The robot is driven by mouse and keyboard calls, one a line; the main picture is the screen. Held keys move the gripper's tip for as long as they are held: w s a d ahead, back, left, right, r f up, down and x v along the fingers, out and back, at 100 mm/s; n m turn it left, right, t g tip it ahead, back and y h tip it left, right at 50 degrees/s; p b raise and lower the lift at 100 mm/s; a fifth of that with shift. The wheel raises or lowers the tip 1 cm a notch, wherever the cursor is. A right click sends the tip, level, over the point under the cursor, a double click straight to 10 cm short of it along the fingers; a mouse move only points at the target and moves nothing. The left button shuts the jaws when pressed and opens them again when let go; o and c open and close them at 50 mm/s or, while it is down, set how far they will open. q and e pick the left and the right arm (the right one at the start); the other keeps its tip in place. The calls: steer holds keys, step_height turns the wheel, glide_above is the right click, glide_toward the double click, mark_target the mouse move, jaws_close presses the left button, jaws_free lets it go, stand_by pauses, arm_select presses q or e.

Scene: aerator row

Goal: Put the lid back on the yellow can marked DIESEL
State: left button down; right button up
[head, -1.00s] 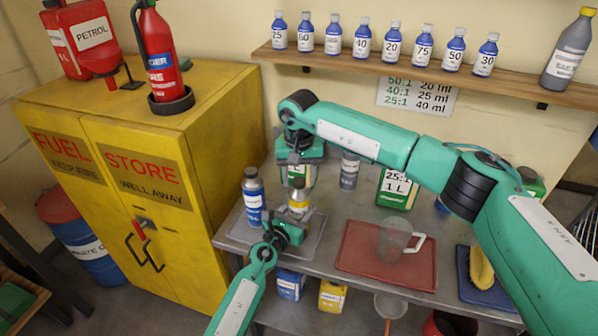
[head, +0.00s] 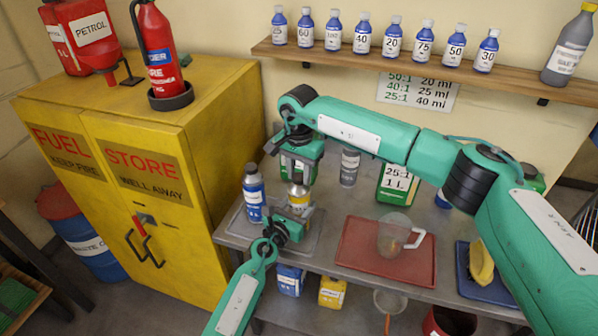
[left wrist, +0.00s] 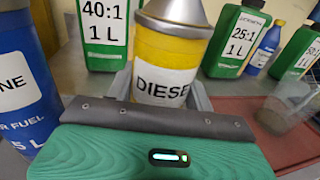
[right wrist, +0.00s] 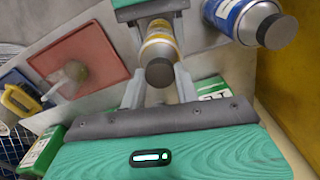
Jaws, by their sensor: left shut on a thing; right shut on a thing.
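The yellow DIESEL can (left wrist: 165,68) stands upright on the bench, with a silver sloping shoulder. It also shows in the head view (head: 299,200). My left gripper (head: 300,216) is shut around the can's body from the front; its fingers flank the can in the left wrist view. My right gripper (head: 298,174) is above the can, pointing down. In the right wrist view, its fingers are shut on the dark round lid (right wrist: 159,73), in line with the can's top. Whether the lid touches the neck or is fully seated cannot be told.
A blue bottle (head: 253,194) stands close left of the can. A grey bottle (head: 349,168) and green 25:1 can (head: 394,184) stand behind, to the right. A red tray (head: 360,262) with a clear jug (head: 394,236) lies right. The yellow cabinet (head: 225,150) borders the left.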

steer(key=m, duration=0.4)
steer(key=shift+m, duration=0.4)
steer(key=m, duration=0.4)
steer(key=shift+m, duration=0.3)
steer(key=m, duration=1.1)
steer(key=shift+m, duration=0.4)
steer(key=m, duration=0.4)
steer(key=shift+m, duration=0.3)
steer(key=m, duration=0.4)
steer(key=shift+f+m, duration=0.1)
steer(key=shift+m, duration=0.2)
steer(key=m, duration=0.3)
steer(key=shift+m, duration=0.3)
steer(key=o, duration=1.2)
